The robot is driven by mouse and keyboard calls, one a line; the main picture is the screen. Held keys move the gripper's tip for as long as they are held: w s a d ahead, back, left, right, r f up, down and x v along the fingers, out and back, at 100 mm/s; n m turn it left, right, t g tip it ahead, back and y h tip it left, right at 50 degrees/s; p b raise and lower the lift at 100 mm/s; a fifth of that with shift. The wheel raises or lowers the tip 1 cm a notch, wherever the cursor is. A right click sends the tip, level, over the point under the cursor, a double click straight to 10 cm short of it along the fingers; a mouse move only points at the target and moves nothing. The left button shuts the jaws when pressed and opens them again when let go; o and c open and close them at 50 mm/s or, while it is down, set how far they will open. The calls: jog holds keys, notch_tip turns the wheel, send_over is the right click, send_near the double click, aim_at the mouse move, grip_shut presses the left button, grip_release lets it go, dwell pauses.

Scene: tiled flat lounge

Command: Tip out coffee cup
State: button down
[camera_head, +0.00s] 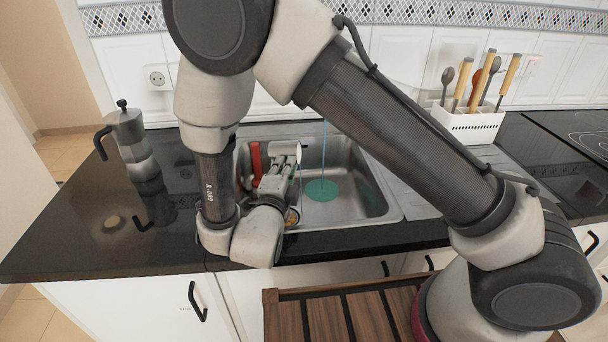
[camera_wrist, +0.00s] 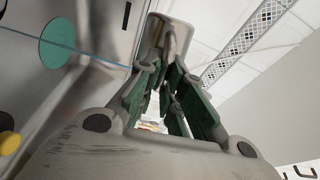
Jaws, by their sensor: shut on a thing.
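My gripper (camera_head: 284,172) is over the left part of the metal sink (camera_head: 365,195). It is shut on a pale cup (camera_head: 284,148), which appears tipped on its side with its end toward the back of the sink. The wrist view shows the cup (camera_wrist: 178,32) between the far ends of the green-padded fingers (camera_wrist: 170,85). The cup's inside is hidden, so I cannot tell whether it holds coffee. A flat teal disc (camera_head: 322,190) lies on the sink floor; it also shows in the wrist view (camera_wrist: 57,42).
A red object (camera_head: 256,160) stands at the sink's left side. A moka pot (camera_head: 130,140) stands on the black counter at left. A white utensil holder (camera_head: 468,124) is at back right, beside the hob (camera_head: 575,135). A thin blue line drops toward the disc.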

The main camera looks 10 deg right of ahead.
jog(key=shift+d+m, duration=0.1)
jog(key=shift+m, duration=0.2)
jog(key=shift+w+a+n, duration=0.1)
jog(key=shift+a+n, duration=0.25)
jog(key=shift+n, duration=0.55)
jog(key=shift+w+a+r+n, duration=0.2)
jog(key=shift+a+r+n, duration=0.3)
jog(key=shift+a+n, duration=0.2)
jog(key=shift+f+n, duration=0.3)
jog(key=shift+n, duration=0.3)
